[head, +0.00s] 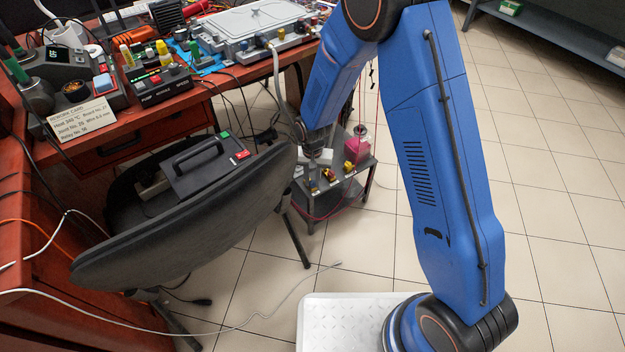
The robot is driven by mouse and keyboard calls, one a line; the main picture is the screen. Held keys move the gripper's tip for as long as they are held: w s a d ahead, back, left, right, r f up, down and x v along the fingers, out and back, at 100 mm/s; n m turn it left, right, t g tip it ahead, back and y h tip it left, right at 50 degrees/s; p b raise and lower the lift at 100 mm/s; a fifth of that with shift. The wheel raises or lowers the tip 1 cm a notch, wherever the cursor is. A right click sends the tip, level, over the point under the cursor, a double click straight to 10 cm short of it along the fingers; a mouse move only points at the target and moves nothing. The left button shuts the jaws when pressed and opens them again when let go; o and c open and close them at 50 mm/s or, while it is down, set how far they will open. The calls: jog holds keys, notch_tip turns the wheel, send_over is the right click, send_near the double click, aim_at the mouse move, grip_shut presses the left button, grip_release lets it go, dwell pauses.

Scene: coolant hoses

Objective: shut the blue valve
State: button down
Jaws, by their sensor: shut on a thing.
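A small grey cart (350,187) stands beyond the chair, below the bench. A row of small brass valves sits on its top. My gripper (312,180) points down at the left end of this row and is shut on a valve there. The handle in its jaws is hidden, and I cannot make out its colour or how far it is turned. No blue handle shows clearly.
A pink container (356,148) stands on the cart near the valves. A dark chair (190,225) holding a black case (205,165) is close on the left. The cluttered red bench (120,135) lies behind it. The tiled floor (550,170) is free on the right.

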aim_at(313, 182)
jog(key=shift+m, duration=1.1)
jog(key=c, duration=1.6)
grip_release()
jog(key=shift+o, duration=0.2)
notch_tip(313, 182, up, 17)
jog(key=shift+r, duration=0.2)
